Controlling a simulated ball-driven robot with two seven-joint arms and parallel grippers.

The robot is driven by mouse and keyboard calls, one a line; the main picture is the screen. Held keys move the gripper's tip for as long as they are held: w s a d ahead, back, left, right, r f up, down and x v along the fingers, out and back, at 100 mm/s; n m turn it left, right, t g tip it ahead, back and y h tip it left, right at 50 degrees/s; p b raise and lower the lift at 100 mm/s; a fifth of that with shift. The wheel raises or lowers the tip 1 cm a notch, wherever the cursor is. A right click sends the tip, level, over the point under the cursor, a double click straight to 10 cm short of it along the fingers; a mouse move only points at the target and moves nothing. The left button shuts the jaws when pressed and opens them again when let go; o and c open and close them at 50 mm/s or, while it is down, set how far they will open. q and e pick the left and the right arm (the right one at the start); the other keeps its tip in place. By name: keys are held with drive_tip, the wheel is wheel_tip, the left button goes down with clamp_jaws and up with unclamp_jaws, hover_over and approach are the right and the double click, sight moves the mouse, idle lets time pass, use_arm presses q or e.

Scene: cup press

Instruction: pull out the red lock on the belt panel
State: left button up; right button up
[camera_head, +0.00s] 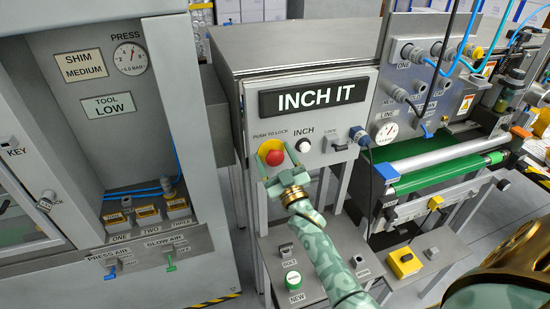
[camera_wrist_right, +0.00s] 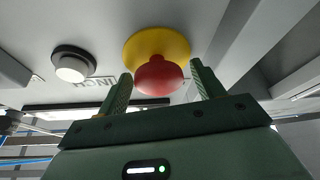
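In the right wrist view the red lock (camera_wrist_right: 158,77) shows between the two green fingertips (camera_wrist_right: 162,82), with a gap on each side. The fingers are apart and hold nothing. How far the fingertips reach along the button's depth is hard to tell. My left gripper is not in view.
A white INCH button (camera_head: 303,145) and a LOCK switch (camera_head: 338,143) sit right of the red lock. The press cabinet (camera_head: 110,120) stands left, and the green belt (camera_head: 440,165) is at right.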

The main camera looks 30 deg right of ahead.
drive_tip(key=c, duration=1.4)
drive_tip(key=shift+o, duration=0.2)
drive_tip(key=shift+s+a+p, duration=0.25)
drive_tip(key=shift+s+p, duration=0.45)
drive_tip(key=shift+s, duration=0.25)
drive_tip(key=shift+f, duration=0.1)
drive_tip(key=o, duration=1.4)
drive_tip(key=shift+s, duration=0.1)
drive_tip(key=b+v, duration=0.1)
drive_tip(key=v, duration=1.5)
drive_tip(key=shift+b, duration=0.3)
drive_tip(key=shift+s, duration=0.15)
